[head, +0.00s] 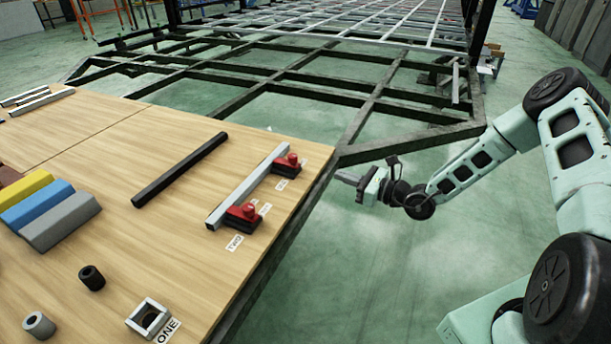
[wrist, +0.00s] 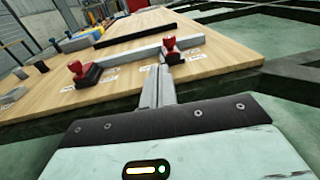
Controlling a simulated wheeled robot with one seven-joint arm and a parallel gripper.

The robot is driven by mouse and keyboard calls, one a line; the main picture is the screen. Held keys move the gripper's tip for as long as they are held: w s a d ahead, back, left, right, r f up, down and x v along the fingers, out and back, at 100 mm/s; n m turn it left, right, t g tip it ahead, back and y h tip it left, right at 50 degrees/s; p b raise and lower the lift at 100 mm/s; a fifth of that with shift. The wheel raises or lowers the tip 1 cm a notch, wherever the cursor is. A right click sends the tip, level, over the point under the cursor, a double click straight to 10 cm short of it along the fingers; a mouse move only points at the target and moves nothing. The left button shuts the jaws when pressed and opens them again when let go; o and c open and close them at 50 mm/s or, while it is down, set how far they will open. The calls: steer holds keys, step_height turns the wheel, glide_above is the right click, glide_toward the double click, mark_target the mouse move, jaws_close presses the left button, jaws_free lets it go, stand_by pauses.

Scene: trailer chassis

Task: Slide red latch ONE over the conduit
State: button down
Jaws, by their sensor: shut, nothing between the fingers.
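The conduit, a pale square bar (head: 246,187), lies on the wooden table near its right edge; it also shows in the wrist view (wrist: 125,56). Two red-knobbed latches on dark bases sit at the conduit's side facing my gripper: a far one (head: 289,161) and a near one (head: 243,213). In the wrist view the far one is at right (wrist: 170,50), the near one at left (wrist: 82,74). Their small labels are too small to read. My gripper (head: 342,178) is shut and empty, off the table's right edge, pointing toward the far latch. Its fingers show in the wrist view (wrist: 158,82).
A black bar (head: 180,170) lies left of the conduit. Coloured blocks (head: 45,207) lie at left. The dark chassis frame (head: 410,140) is behind my gripper.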

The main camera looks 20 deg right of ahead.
steer(key=shift+w+d+f+m+t+h, duration=0.2)
steer(key=shift+d+f+m+t+h, duration=0.15)
steer(key=shift+d+f, duration=0.25)
steer(key=b, duration=0.6)
glide_toward(295, 160)
steer(key=x, duration=0.5)
steer(key=shift+w+d+f, duration=0.2)
steer(key=shift+w+f, duration=0.05)
steer(key=shift+w, duration=0.1)
steer(key=shift+w+a+r, duration=0.15)
steer(key=shift+w+a, duration=0.25)
steer(key=shift+w, duration=0.15)
steer(key=shift+w+a, duration=0.1)
steer(key=shift+a, duration=0.05)
steer(key=shift+a+p+x, duration=0.25)
steer(key=shift+p+x, duration=0.45)
steer(key=shift+x, duration=1.35)
steer(key=shift+r, duration=0.15)
